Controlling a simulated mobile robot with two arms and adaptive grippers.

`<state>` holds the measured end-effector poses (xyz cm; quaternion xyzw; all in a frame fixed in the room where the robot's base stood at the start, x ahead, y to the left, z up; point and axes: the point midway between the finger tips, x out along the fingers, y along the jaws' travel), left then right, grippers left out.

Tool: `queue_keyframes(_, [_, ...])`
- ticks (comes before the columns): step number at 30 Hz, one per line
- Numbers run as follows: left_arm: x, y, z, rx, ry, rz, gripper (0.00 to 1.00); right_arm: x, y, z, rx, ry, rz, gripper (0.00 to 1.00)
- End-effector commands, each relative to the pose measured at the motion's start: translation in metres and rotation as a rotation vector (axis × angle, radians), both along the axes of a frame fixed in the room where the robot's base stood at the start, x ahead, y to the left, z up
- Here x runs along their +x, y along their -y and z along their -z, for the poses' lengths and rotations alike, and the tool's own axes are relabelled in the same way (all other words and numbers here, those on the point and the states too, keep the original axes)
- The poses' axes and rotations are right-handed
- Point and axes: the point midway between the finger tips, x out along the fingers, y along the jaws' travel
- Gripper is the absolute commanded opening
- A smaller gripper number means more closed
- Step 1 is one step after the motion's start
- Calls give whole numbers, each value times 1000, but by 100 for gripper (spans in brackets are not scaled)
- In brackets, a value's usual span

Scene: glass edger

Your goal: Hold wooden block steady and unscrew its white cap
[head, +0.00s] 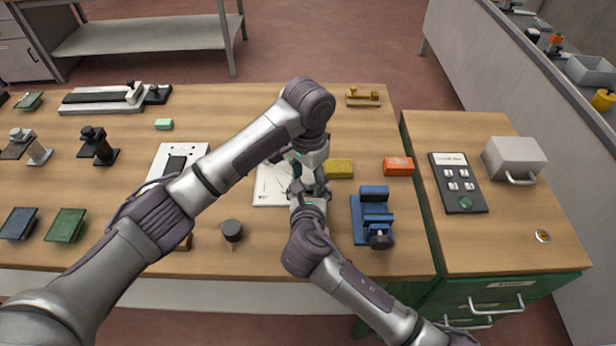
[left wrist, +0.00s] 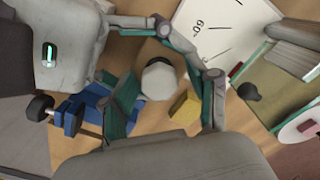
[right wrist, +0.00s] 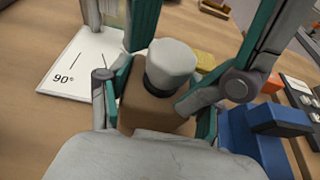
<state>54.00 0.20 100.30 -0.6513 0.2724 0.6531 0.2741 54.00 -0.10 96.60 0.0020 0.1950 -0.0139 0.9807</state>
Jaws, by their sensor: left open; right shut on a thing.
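The wooden block (right wrist: 155,112) is a brown cube in the right wrist view, with a dark neck and a white cap (right wrist: 172,62) on top. My right gripper (right wrist: 160,110) is shut on the block's sides. In the left wrist view the cap (left wrist: 158,80) shows from above, between the spread fingers of my left gripper (left wrist: 167,98), which is open with gaps beside the cap. In the head view my left gripper (head: 308,165) is directly above my right gripper (head: 308,190); they hide most of the block and cap.
A white angle sheet (head: 268,190) lies beside the grippers. A yellow block (head: 339,168), an orange box (head: 398,166) and a blue vise (head: 372,218) stand to the right. A dark round knob (head: 232,230) is front left. Bare wood lies behind the grippers.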

Motion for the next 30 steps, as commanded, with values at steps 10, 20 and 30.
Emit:
queue_keyframes(10, [0, 2, -40, -6, 4, 2, 62, -1, -2, 1, 1, -4, -4, 0])
queue_keyframes(20, [1, 2, -49, -4, 5, 129, 58, -1, -2, 1, 2, -4, -4, 0])
queue_keyframes(30, [2, 3, -61, -1, 9, 845, 58, -1, -1, 2, 1, -4, -3, 0])
